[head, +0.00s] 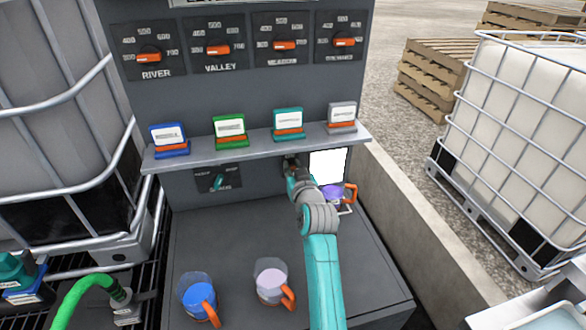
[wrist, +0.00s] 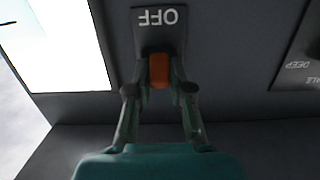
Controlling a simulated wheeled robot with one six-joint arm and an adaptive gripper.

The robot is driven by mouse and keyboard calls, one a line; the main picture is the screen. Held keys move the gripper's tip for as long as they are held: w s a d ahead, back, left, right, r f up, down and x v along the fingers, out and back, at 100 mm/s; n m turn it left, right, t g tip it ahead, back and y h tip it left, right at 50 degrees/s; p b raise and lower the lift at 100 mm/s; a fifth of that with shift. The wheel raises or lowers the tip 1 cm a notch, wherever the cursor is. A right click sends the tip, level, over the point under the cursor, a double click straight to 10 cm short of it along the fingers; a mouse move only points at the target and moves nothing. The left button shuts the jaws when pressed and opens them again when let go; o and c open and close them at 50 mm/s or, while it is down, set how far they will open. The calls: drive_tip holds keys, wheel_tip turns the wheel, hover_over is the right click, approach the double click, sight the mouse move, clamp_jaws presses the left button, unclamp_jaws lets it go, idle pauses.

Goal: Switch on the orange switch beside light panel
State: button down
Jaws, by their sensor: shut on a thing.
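The orange switch (wrist: 160,72) shows in the wrist view on a dark plate (wrist: 142,40) with the word OFF upside down. My gripper (wrist: 160,88) has a finger on each side of the switch and is shut on it. The light panel (wrist: 65,45) is bright white at the left of the wrist view. In the head view the light panel (head: 328,164) is right of my gripper (head: 292,164), under the shelf. There my gripper and arm hide the orange switch.
A shelf (head: 258,142) with several coloured label holders juts out above my gripper. A mug with purple contents (head: 333,192) stands below the light panel. Two more mugs, blue (head: 200,298) and lilac (head: 270,280), stand at the front. Another switch plate (head: 217,178) is to the left.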

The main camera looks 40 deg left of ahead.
drive_tip(key=c, duration=1)
unclamp_jaws()
drive_tip(key=shift+c, duration=0.2)
drive_tip(key=shift+s+d, duration=0.1)
drive_tip(key=v, duration=1.1)
drive_tip(key=shift+s+d, duration=0.25)
drive_tip(key=shift+s, duration=0.05)
